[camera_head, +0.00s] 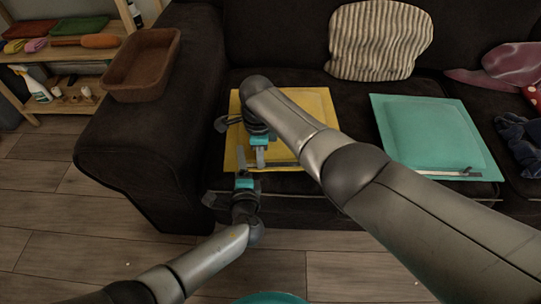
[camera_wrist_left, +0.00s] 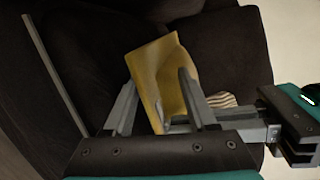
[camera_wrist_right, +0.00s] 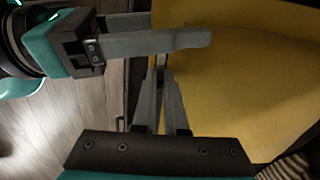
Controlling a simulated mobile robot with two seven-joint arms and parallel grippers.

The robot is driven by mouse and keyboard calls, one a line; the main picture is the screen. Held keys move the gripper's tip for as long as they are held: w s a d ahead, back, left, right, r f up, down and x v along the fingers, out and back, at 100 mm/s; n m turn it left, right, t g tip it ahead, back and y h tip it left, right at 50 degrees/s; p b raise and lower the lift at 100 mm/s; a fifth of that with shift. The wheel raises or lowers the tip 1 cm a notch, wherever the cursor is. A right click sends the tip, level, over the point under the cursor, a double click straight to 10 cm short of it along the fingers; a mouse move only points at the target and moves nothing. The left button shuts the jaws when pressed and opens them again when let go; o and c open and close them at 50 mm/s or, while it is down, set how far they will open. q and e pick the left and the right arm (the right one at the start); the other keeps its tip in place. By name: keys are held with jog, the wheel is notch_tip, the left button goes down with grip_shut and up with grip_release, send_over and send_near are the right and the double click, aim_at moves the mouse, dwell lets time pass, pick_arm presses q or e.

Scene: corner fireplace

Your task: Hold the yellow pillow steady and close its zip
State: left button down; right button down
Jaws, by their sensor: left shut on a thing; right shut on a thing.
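The yellow pillow (camera_head: 315,107) lies on the sofa's left seat, mostly behind my right arm. It also shows in the left wrist view (camera_wrist_left: 160,75) and fills much of the right wrist view (camera_wrist_right: 245,75). Its zip (camera_head: 285,166) runs along the near edge as a grey-dark strip. My left gripper (camera_head: 243,172) is at the near left edge, shut on the pillow's edge. My right gripper (camera_head: 260,164) is just to its right, fingers pointing down, shut on the zip's pull at that edge. The pull is too small to see clearly.
A teal pillow (camera_head: 425,125) with its own zip lies to the right. A striped cushion (camera_head: 379,40) leans on the backrest. A brown tray (camera_head: 142,65) sits on the sofa's left arm. Dark clothing (camera_head: 522,142) lies at the far right. My two grippers are very close together.

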jog(key=shift+w+a, duration=0.1)
jog(key=c, duration=1.2)
grip_release()
jog(key=shift+r, duration=0.15)
notch_tip(320, 180, up, 12)
jog(key=shift+f, duration=0.1)
